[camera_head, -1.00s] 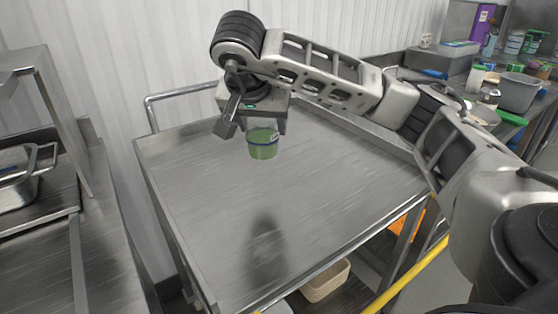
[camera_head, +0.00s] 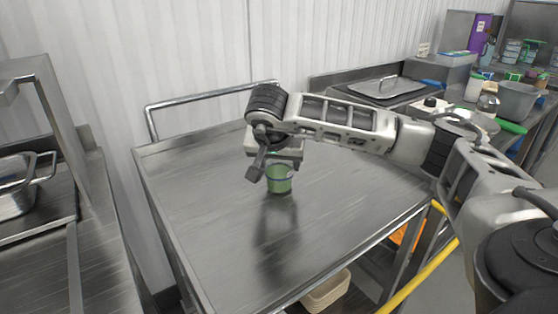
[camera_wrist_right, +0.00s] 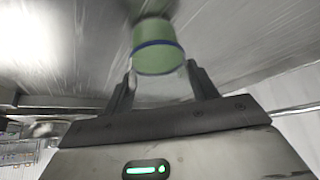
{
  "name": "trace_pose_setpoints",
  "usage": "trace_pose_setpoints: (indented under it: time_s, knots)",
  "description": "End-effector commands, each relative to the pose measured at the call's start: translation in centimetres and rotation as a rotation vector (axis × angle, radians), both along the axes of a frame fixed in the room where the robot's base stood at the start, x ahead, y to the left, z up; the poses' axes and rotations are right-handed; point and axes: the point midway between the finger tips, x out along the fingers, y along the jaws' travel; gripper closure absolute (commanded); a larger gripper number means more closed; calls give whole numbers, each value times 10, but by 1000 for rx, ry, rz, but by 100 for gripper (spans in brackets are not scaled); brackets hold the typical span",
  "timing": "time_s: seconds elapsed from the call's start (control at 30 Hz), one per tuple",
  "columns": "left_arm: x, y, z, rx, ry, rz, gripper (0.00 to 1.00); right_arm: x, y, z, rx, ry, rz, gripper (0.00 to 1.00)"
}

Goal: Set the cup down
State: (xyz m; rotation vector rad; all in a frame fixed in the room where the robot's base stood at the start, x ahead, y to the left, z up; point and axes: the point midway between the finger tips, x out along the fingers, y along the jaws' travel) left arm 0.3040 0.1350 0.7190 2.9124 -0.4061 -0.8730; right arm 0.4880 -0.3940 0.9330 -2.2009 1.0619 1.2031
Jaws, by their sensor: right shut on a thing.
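The green cup (camera_head: 279,181) with a blue band is upright over the middle of the steel cart top (camera_head: 185,215), with a dark shadow or reflection in front of it. My right gripper (camera_head: 275,166) is shut on the cup near its rim from above. In the right wrist view, the cup (camera_wrist_right: 158,48) sits between the two dark fingers of the right gripper (camera_wrist_right: 162,82). I cannot tell whether the cup's base touches the cart top. My left gripper is not in view.
The cart top around the cup is bare, with a raised edge and a rail (camera_head: 210,96) at the back. A steel counter (camera_head: 110,230) stands at the left. A lidded pan (camera_head: 387,87) and a grey bin (camera_head: 516,101) are at the right.

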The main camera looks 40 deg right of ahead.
Motion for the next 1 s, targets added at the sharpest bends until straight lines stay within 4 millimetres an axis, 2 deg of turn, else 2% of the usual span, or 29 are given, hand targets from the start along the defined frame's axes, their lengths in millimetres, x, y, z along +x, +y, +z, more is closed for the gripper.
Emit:
trace_pose_setpoints:
  time_s: [0.2,0.23,0.3,0.67,0.77,1.0]
  knots:
    - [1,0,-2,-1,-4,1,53,0,0,-4,0,-1,-1,72]
    - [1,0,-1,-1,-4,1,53,0,0,-3,0,0,0,34]
    - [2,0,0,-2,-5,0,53,0,0,-3,0,0,0,21]
    - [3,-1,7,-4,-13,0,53,0,2,4,0,-2,1,21]
    - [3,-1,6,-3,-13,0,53,-4,8,15,1,-5,2,21]
    - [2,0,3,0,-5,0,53,-22,30,59,1,-6,3,21]
